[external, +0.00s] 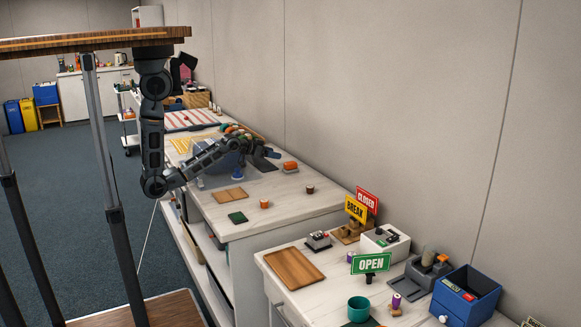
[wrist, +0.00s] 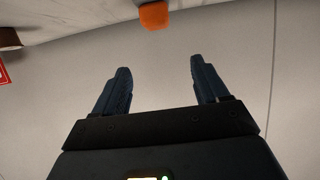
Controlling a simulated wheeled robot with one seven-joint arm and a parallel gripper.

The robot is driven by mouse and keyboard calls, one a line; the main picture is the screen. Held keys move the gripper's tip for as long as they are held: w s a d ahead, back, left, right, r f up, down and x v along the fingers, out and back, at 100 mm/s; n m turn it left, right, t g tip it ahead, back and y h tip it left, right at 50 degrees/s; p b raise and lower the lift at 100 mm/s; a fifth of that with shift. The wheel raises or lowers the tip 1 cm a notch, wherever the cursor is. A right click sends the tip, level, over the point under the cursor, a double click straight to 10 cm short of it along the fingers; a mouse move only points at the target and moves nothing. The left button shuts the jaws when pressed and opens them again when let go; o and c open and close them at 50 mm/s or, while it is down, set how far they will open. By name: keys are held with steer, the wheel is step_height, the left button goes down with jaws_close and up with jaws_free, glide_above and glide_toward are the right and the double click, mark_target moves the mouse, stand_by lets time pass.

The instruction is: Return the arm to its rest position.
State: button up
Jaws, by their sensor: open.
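My arm (external: 153,130) hangs from the wooden shelf of my body and bends at the elbow, reaching right over the farther counter. My gripper (external: 270,154) is above that counter, close to the back wall. In the wrist view my gripper (wrist: 160,80) shows two dark fingers well apart, with nothing between them. An orange object (wrist: 154,15) lies beyond the fingertips at the top of the wrist view. In the external view an orange item (external: 290,165) sits on the counter just right of my gripper.
The nearer counter carries OPEN (external: 371,263), BREAK (external: 355,208) and CLOSED (external: 367,199) signs and a blue box (external: 464,297). The wall (external: 400,100) stands close behind. Open floor lies left.

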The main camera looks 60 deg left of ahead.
steer(key=s, duration=0.3)
steer(key=s+f+p, duration=0.1)
steer(key=s, duration=0.2)
steer(key=s+a, duration=0.1)
steer(key=s, duration=0.2)
steer(key=shift+f+p, duration=0.2)
steer(key=shift+p, duration=0.15)
steer(key=s+d+r+p, duration=0.1)
steer(key=s+r, duration=0.2)
steer(key=s, duration=0.5)
steer(key=s+d+r+p, duration=0.1)
steer(key=s+r+p, duration=0.1)
steer(key=s, duration=0.7)
steer(key=s+d+r+t+p, duration=0.1)
steer(key=s+r, duration=0.3)
steer(key=s, duration=0.5)
steer(key=shift+s+r, duration=0.15)
